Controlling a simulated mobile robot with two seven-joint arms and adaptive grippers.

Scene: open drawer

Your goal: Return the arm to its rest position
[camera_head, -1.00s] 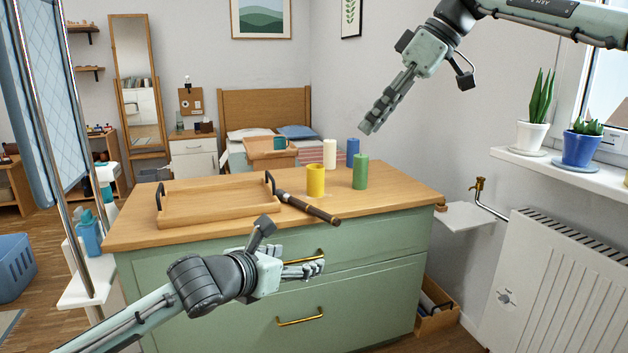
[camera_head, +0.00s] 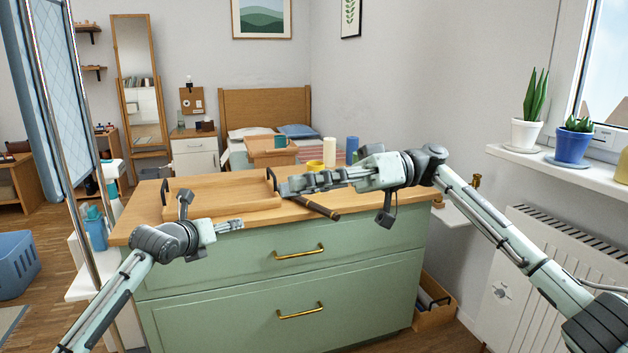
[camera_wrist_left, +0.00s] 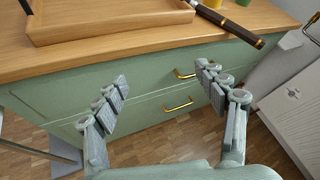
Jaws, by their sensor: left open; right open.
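My left gripper (camera_head: 230,225) is at the front left of the green dresser (camera_head: 215,290), near its top edge. In the left wrist view its two fingers (camera_wrist_left: 162,78) are spread with nothing between them, facing the dresser front. My right gripper (camera_head: 284,187) is open and reaches in from the right across the dresser top, its fingertips beside the tray's right end in the picture. It hides the green cylinder and part of the yellow cup (camera_head: 315,166). Both drawers are shut; the upper handle (camera_head: 300,252) and lower handle (camera_head: 300,311) are free of the grippers.
A wooden tray (camera_head: 222,205) and a dark-handled tool (camera_head: 318,208) lie on the dresser. White (camera_head: 329,151) and blue (camera_head: 352,149) cylinders stand behind my right gripper. A radiator (camera_head: 535,270) and a sill with plants (camera_head: 545,157) are at right. A metal pole (camera_head: 75,160) stands at left.

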